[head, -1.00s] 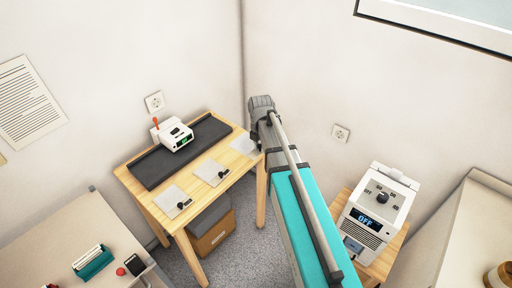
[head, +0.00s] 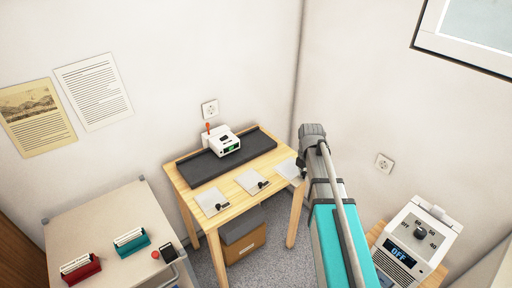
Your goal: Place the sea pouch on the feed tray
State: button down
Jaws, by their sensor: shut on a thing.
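Three pale, flat pouches show near the front of the wooden table: a left one (head: 212,201), a middle one (head: 250,180) and a right one (head: 287,170). Their pictures are too small to read, so I cannot tell by sight which is the sea pouch. My gripper (head: 302,167) is at the right pouch's right edge, shut on it and partly hidden by my arm. I cannot tell whether that pouch is lifted. The long dark feed tray (head: 262,143) lies along the back of the table, behind the pouches.
A grey-topped bin (head: 243,240) is under the table. A cabinet (head: 90,215) at lower left holds red (head: 80,268) and teal (head: 131,242) card holders. Walls close in behind the table.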

aim_at(257, 141)
jog(key=k, duration=0.45)
jog(key=u, duration=0.45)
jog(key=i, duration=1.4)
jog(key=z, duration=0.4)
